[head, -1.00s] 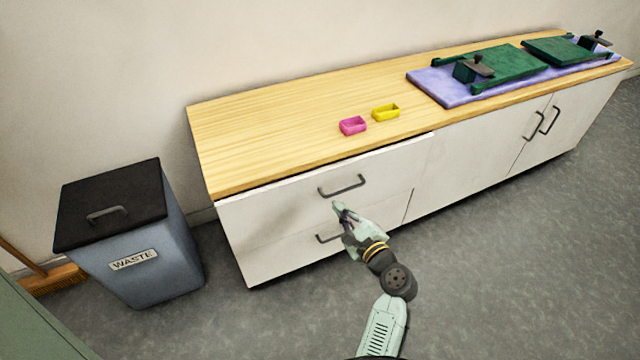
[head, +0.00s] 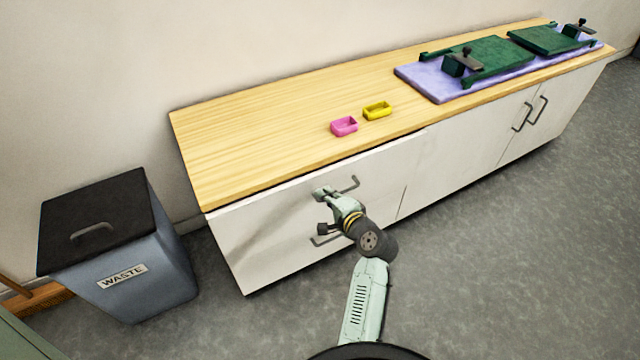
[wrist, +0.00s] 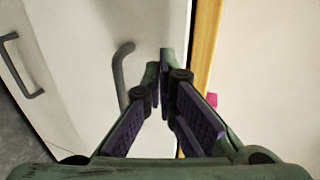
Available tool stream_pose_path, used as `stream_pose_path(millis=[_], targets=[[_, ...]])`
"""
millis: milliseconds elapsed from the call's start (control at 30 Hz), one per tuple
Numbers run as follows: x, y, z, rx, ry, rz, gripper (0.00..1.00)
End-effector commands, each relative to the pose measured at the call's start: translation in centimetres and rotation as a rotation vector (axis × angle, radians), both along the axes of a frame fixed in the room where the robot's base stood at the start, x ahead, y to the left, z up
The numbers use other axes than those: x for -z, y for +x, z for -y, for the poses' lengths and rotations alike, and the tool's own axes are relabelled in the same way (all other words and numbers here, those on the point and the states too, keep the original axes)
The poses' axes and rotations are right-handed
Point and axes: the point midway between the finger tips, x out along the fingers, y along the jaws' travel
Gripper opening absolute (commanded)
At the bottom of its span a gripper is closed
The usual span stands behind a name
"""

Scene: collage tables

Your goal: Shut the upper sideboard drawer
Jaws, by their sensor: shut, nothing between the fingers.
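The upper drawer (head: 385,163) is the top white front at the left end of the sideboard. A thin dark gap shows between its top edge and the wooden top, and it looks only slightly out. Its dark bar handle (head: 352,184) is partly hidden by my gripper (head: 320,192); the handle also shows in the wrist view (wrist: 121,72). My gripper is shut and empty, with its fingertips at the drawer front beside the handle, near the top edge. I cannot tell whether they touch the front. The lower drawer's handle (wrist: 22,65) lies further left in the wrist view.
The wooden sideboard top (head: 240,135) carries a pink box (head: 344,126), a yellow box (head: 377,110) and a purple mat (head: 420,82) with green devices. A waste bin (head: 125,250) stands left of the sideboard. The floor (head: 480,270) at right is clear.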

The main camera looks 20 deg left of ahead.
Motion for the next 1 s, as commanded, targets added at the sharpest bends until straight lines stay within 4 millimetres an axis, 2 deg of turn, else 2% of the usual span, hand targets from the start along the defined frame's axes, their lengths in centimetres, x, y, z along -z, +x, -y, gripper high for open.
stream_pose_path(millis=[33, 200, 667, 900, 1000], targets=[[-0.5, 0.6, -0.7, -0.001, 0.001, 0.002, 0.00], [-0.3, 1.7, -2.1, -0.001, 0.002, 0.002, 0.00], [-0.1, 2.0, -2.6, 0.000, 0.002, 0.001, 0.00], [-0.2, 3.7, -4.7, -0.001, 0.003, 0.002, 0.00], [-0.1, 3.8, -4.9, 0.001, 0.002, 0.001, 0.00]])
